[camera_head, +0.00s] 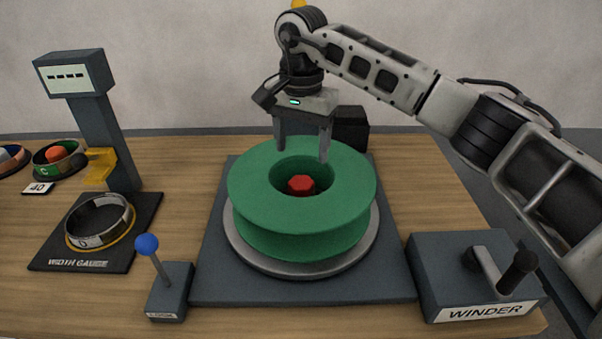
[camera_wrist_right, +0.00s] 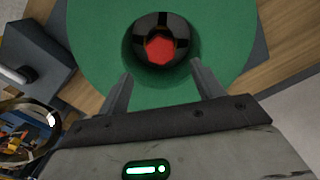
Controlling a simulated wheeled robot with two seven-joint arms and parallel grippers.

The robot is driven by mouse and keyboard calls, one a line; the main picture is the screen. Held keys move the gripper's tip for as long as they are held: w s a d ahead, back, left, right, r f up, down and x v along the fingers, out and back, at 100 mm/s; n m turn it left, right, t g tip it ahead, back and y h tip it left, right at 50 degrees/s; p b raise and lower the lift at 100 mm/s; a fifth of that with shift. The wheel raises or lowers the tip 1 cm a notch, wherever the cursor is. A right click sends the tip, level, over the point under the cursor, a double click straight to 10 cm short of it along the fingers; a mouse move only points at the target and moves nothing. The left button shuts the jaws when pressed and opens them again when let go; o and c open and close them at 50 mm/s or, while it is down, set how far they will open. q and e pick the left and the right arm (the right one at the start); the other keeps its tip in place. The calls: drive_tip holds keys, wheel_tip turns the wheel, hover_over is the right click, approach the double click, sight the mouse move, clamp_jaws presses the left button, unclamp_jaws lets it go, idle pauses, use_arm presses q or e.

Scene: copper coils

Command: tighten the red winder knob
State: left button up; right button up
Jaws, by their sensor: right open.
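The red knob (camera_head: 301,185) sits down inside the centre hole of a green spool (camera_head: 252,187). The spool stands on a round metal plate (camera_head: 290,270). In the right wrist view the red knob (camera_wrist_right: 160,48) shows on a dark hub in the hole of the green spool (camera_wrist_right: 95,45). My right gripper (camera_head: 303,153) is open and empty, pointing down over the far part of the spool. Its fingers are apart from the knob, and the knob lies beyond the fingertips in the right wrist view. My left gripper is not in view.
The winder box (camera_head: 475,285) with a crank (camera_head: 517,270) stands at the right. A blue-topped lock lever (camera_head: 147,245) stands front left. The width gauge (camera_head: 115,125) holds a ring (camera_head: 100,238). More rings lie far left. A black block (camera_head: 352,130) stands behind the spool.

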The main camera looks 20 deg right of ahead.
sight(301, 182)
wheel_tip(301, 182, down, 8)
drive_tip(key=shift+p, duration=0.4)
drive_tip(key=shift+c, duration=0.4)
drive_tip(key=c, duration=0.9)
